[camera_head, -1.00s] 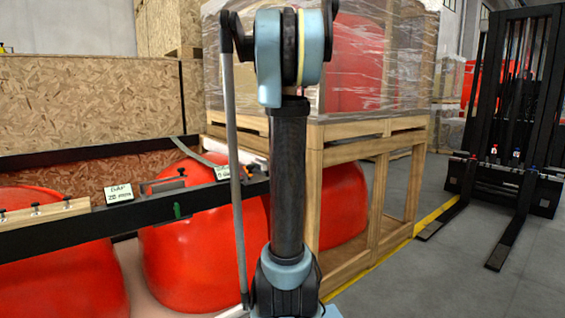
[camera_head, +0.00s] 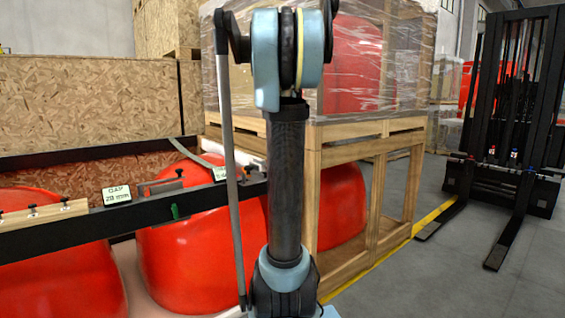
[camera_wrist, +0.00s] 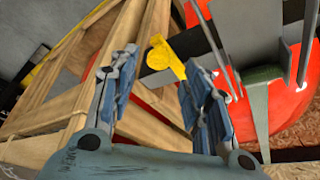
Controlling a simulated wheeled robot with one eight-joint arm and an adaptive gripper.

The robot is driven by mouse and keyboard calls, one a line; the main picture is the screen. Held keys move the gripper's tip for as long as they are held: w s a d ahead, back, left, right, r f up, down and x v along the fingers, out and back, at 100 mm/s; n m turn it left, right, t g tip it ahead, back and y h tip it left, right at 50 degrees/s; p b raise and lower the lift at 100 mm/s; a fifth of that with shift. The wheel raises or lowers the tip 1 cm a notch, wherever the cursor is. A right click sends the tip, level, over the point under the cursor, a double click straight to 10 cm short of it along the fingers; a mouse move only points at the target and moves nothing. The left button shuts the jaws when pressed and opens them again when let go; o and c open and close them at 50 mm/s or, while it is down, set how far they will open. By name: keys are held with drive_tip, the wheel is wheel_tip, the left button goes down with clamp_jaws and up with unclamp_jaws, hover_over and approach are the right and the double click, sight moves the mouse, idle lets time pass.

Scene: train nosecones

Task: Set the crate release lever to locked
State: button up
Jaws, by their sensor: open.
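My gripper (camera_wrist: 160,76) shows in the wrist view, open, with its two blue-grey fingers apart and nothing held between them. A yellow part with a rounded end (camera_wrist: 158,55), which looks like the release lever, lies beyond the fingertips, in the gap between them. It sits against a dark bar and appears clear of both fingers. I cannot read its locked or released marking. In the head view my gripper and this yellow part are not seen; my arm covers the middle.
A wooden crate (camera_head: 374,145) holds wrapped red nosecones. A black rail (camera_head: 55,236) carries a "GAP 28 mm" sign (camera_head: 116,194) and a green tab (camera_head: 175,211). A grey-green bracket (camera_wrist: 256,108) is right of my fingers. A forklift (camera_head: 510,110) stands right; the floor before it is clear.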

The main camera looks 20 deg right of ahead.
drive_tip(key=v, duration=0.8)
drive_tip(key=shift+r, duration=0.3)
drive_tip(key=shift+a, duration=0.1)
